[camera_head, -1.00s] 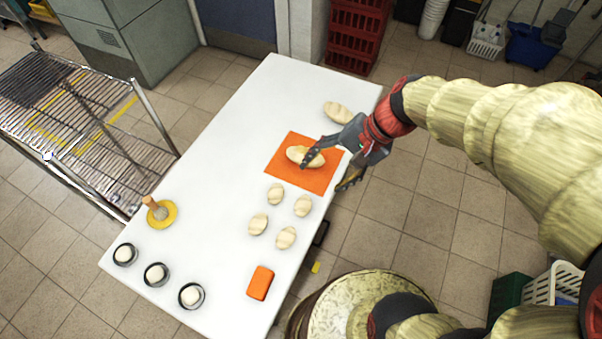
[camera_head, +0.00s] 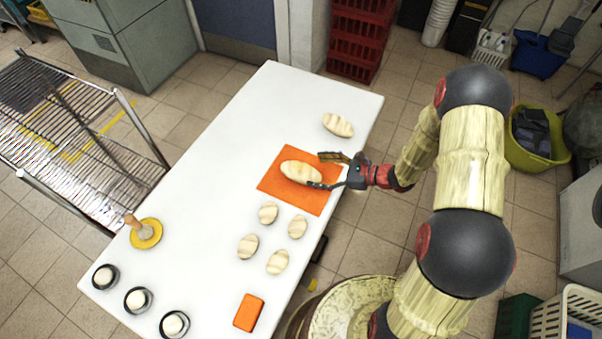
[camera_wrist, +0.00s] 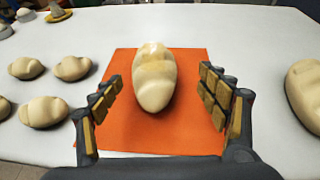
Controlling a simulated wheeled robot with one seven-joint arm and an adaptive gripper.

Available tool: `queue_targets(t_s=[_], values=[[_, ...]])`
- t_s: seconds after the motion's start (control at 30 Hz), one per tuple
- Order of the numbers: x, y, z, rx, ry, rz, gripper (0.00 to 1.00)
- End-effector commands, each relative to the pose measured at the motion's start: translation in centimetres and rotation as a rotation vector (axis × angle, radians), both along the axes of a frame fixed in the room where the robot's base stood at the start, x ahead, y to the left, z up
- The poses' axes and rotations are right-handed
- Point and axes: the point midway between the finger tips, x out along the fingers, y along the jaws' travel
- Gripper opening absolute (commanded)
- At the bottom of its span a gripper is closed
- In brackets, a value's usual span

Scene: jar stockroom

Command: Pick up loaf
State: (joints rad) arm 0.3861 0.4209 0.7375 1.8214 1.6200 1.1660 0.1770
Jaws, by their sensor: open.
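A pale, ridged oval loaf (camera_head: 301,172) lies on an orange mat (camera_head: 277,186) on the white table. In the wrist view the loaf (camera_wrist: 155,78) lies lengthwise, centred between my two spread fingers, on the orange mat (camera_wrist: 190,140). My gripper (camera_head: 322,171) is open at the right side of the mat, its fingers pointing left towards the loaf's near end. In the wrist view my gripper (camera_wrist: 162,110) has padded fingers on either side, apart from the loaf, with nothing between them touching. Another similar loaf (camera_head: 338,125) lies farther back on the table, off the mat.
Several smaller buns (camera_head: 268,213) lie in front of the mat. An orange block (camera_head: 249,312) lies at the front edge. Dark-rimmed dishes (camera_head: 138,299) with white balls and a yellow dish (camera_head: 146,234) stand at the left.

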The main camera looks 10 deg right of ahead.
Motion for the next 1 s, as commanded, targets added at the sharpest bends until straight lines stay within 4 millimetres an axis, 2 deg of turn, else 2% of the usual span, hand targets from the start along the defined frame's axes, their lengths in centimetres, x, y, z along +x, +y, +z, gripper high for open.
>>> queue_targets(t_s=[0.5, 0.83, 1.0], values=[[1.9, 5.3, -2.9, -0.001, 0.0, 0.006, 0.75], [2.2, 5.8, -2.9, -0.002, -0.001, 0.004, 0.75], [2.2, 5.8, -2.9, -0.002, -0.001, 0.004, 0.66]])
